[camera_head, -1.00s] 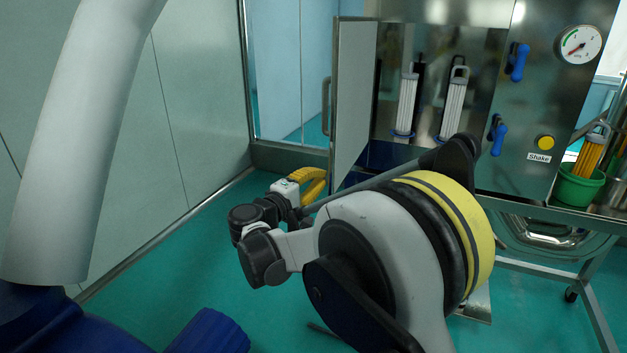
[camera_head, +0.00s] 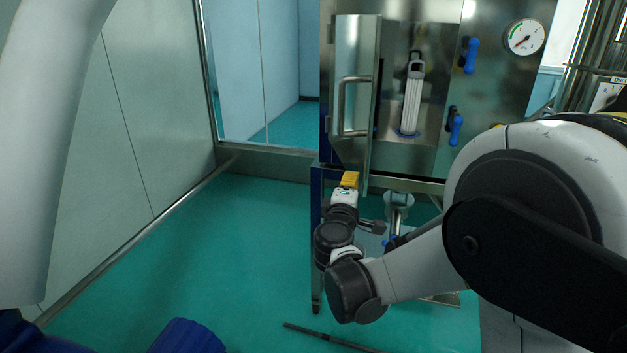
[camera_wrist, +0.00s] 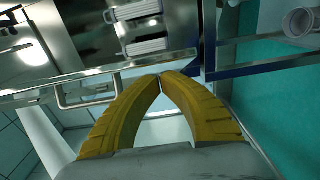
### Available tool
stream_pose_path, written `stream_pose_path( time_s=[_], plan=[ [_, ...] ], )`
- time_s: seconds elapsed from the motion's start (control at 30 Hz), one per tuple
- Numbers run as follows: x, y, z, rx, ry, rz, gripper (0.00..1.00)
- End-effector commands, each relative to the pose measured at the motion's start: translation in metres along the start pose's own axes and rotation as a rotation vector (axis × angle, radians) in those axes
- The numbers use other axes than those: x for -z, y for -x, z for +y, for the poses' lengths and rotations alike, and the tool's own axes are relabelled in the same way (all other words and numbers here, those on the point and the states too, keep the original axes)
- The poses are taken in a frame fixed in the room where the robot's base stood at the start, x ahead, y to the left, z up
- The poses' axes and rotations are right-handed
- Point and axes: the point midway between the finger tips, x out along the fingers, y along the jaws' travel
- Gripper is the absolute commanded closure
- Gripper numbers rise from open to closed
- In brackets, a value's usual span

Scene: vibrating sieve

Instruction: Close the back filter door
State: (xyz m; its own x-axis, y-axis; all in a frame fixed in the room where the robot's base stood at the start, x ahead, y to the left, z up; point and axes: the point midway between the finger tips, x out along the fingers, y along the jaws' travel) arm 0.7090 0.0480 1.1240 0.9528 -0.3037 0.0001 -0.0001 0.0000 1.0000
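The back filter door (camera_head: 358,50) is a steel panel standing ajar at the left of the opening in the steel machine, with a bar handle (camera_head: 344,108) on its outer face. The handle also shows in the wrist view (camera_wrist: 88,102). A white filter (camera_head: 411,100) stands inside the opening, right of the door. My gripper (camera_head: 350,176) has yellow fingers and is at the door's lower edge, below the handle. In the wrist view, the fingertips (camera_wrist: 161,76) meet with nothing between them, close to the door's edge. Whether they touch the door cannot be told.
Blue valve handles (camera_head: 469,55) and a pressure gauge (camera_head: 525,37) are on the machine's front, right of the opening. A grey wall (camera_head: 130,120) runs along the left. The green floor (camera_head: 240,230) between wall and machine is clear. A dark bar (camera_head: 330,338) lies on the floor.

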Motion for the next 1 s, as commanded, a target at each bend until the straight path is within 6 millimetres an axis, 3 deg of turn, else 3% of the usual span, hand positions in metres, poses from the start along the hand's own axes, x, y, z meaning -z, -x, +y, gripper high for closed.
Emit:
stream_pose_path(
  time_s=[0.03,0.2,0.5,0.6,0.8,1.0],
  plan=[
    [-0.023,-0.008,0.0,0.0,0.0,-0.009,1.0],
    [-0.081,-0.038,0.0,0.0,0.0,-0.009,1.0],
    [-0.168,-0.114,0.0,0.0,0.0,-0.007,1.0],
    [-0.196,-0.143,0.0,0.0,0.0,0.08,1.0],
    [-0.229,-0.203,0.001,0.0,0.0,0.255,1.0],
    [-0.247,-0.251,0.001,0.0,0.0,0.391,1.0]
  ],
)
